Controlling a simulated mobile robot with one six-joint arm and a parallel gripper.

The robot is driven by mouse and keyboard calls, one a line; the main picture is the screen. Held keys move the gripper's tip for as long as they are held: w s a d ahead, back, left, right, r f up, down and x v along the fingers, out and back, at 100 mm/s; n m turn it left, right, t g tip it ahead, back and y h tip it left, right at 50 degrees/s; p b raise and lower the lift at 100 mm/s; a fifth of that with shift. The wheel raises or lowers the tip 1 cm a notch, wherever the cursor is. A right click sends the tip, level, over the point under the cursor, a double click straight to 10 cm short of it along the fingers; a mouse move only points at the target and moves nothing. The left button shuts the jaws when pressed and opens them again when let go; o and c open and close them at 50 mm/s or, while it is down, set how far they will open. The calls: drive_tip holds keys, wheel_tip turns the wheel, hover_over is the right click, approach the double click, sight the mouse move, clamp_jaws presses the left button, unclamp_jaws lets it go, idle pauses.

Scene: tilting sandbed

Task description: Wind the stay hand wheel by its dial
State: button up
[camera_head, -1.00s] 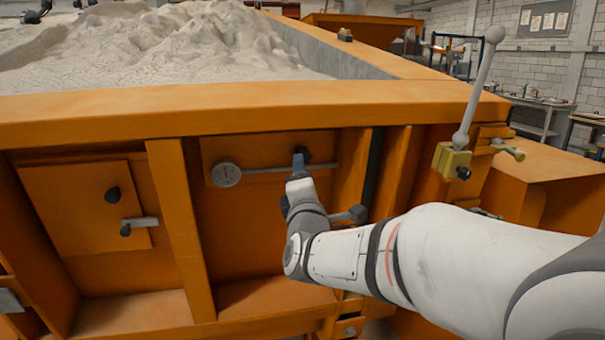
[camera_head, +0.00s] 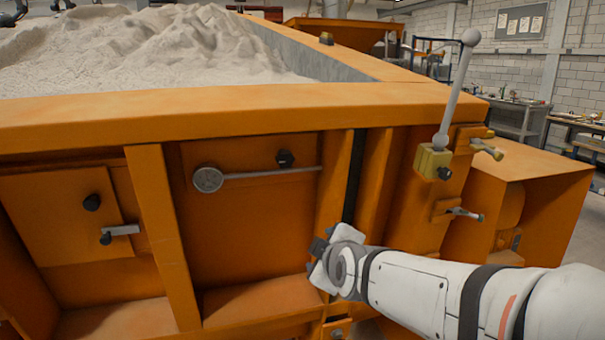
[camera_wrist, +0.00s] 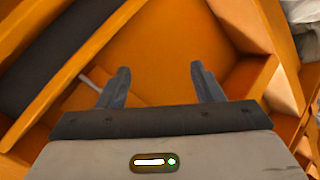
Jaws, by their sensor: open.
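A round grey dial (camera_head: 208,179) on a thin grey rod (camera_head: 270,173) is on the orange front panel in the head view. I cannot make out a hand wheel for certain. My gripper (camera_head: 319,256) is below and right of the rod's right end, apart from the dial, partly hidden by my wrist. In the wrist view my gripper (camera_wrist: 159,70) is open, with nothing between its fingers. A short grey bar (camera_wrist: 93,82) shows beside the left finger.
A vertical orange rib (camera_head: 172,235) stands left of the dial. At right are a ball-topped lever (camera_head: 455,95) on a yellow block (camera_head: 433,162) and a small grey handle (camera_head: 465,213). Far left is a hatch (camera_head: 75,215) with a latch. Sand (camera_head: 150,45) fills the bed above.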

drive_tip(key=s+d+f+m+g+h, duration=0.1)
drive_tip(key=s+d+f+m+g, duration=0.2)
drive_tip(key=s, duration=0.3)
drive_tip(key=s+d+f+m+g+h, duration=0.1)
drive_tip(key=s+d+f+m+g, duration=0.2)
drive_tip(key=s+m, duration=0.3)
drive_tip(key=s+d+f+m+g+h, duration=0.1)
drive_tip(key=s+d+f+m+g, duration=0.2)
drive_tip(key=s, duration=0.5)
drive_tip(key=shift+d+f+m, duration=0.65)
drive_tip(key=shift+d+m, duration=0.15)
drive_tip(key=shift+d, duration=0.35)
drive_tip(key=shift+s, duration=0.1)
